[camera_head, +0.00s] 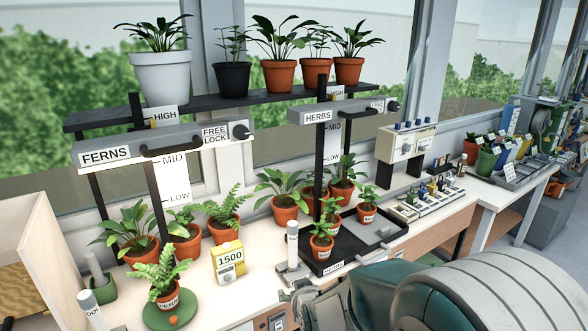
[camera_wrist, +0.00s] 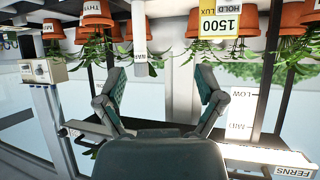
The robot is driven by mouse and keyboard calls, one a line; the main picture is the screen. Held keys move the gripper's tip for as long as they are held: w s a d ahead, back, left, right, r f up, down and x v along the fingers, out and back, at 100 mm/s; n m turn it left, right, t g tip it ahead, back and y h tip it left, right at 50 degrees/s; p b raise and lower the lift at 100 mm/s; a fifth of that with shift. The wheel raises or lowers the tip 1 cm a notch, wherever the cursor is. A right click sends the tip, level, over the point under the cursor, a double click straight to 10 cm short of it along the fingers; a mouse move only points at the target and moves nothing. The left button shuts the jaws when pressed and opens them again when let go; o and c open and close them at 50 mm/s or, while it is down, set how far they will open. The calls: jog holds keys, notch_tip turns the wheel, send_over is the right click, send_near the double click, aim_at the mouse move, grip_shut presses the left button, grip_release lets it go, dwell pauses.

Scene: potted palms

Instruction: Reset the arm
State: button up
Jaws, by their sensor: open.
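My gripper (camera_wrist: 160,96) is open and empty in the wrist view, its two teal-padded fingers wide apart with nothing between them. That view is upside down, with potted plants, a yellow lux meter (camera_wrist: 221,20) and the ferns lamp bar (camera_wrist: 270,158) beyond the fingers. In the head view my grey and teal arm fills the lower right, in front of the bench. The fingertips are hard to make out there.
The bench (camera_head: 215,292) carries potted ferns, the 1500 meter (camera_head: 229,262), a green round dish (camera_head: 170,317) and a black herb tray (camera_head: 345,252). The ferns lamp bar (camera_head: 130,152) and herbs lamp bar (camera_head: 340,113) overhang it. A shelf (camera_head: 262,98) of potted palms stands behind.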

jog(key=s+d+r+m+g+h, duration=0.1)
jog(key=s+d+r+m+g, duration=0.1)
jog(key=s+d+r, duration=0.65)
jog(key=s+d+r+g+h, duration=0.1)
jog(key=s+d+r, duration=0.1)
jog(key=s, duration=0.7)
jog(key=s+d+r+m+g+h, duration=0.1)
jog(key=s+d, duration=0.3)
jog(key=s, duration=0.5)
jog(key=shift+r+g, duration=0.7)
jog(key=shift+g, duration=0.1)
jog(key=shift+d, duration=0.1)
dwell(0.6)
